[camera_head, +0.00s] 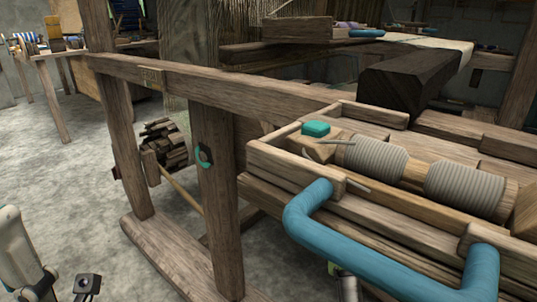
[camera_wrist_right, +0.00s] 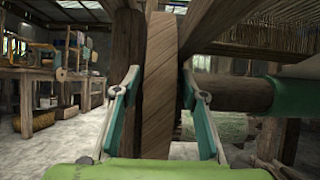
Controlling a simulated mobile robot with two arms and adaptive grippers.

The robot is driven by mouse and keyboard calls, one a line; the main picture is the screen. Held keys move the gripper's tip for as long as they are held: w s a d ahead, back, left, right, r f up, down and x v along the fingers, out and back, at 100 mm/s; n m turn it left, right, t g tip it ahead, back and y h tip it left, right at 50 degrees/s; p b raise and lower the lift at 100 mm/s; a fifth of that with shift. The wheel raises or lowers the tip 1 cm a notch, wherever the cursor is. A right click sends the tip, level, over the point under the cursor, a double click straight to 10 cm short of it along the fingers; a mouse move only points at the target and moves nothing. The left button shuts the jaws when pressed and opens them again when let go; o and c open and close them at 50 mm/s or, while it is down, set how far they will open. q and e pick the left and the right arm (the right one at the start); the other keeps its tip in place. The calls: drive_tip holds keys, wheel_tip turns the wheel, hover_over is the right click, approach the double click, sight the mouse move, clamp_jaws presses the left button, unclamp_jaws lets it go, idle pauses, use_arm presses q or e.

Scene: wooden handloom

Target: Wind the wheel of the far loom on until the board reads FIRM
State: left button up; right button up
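In the right wrist view a wooden rim (camera_wrist_right: 160,85), seen edge-on, stands upright between the fingers; it looks like the wheel's edge. My right gripper (camera_wrist_right: 162,80) straddles it, one finger each side, with narrow gaps; firm contact does not show. A horizontal roller wrapped in teal (camera_wrist_right: 250,95) lies to its right. Part of my right arm (camera_head: 348,285) shows below the loom. My left gripper's fingers are not visible.
The near loom frame holds a tray with cord-wound spools (camera_head: 372,160), a teal block (camera_head: 316,129) and thick blue handle (camera_head: 380,260).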

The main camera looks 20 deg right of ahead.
drive_tip(key=shift+f, duration=0.1)
drive_tip(key=v, duration=1.2)
idle(0.4)
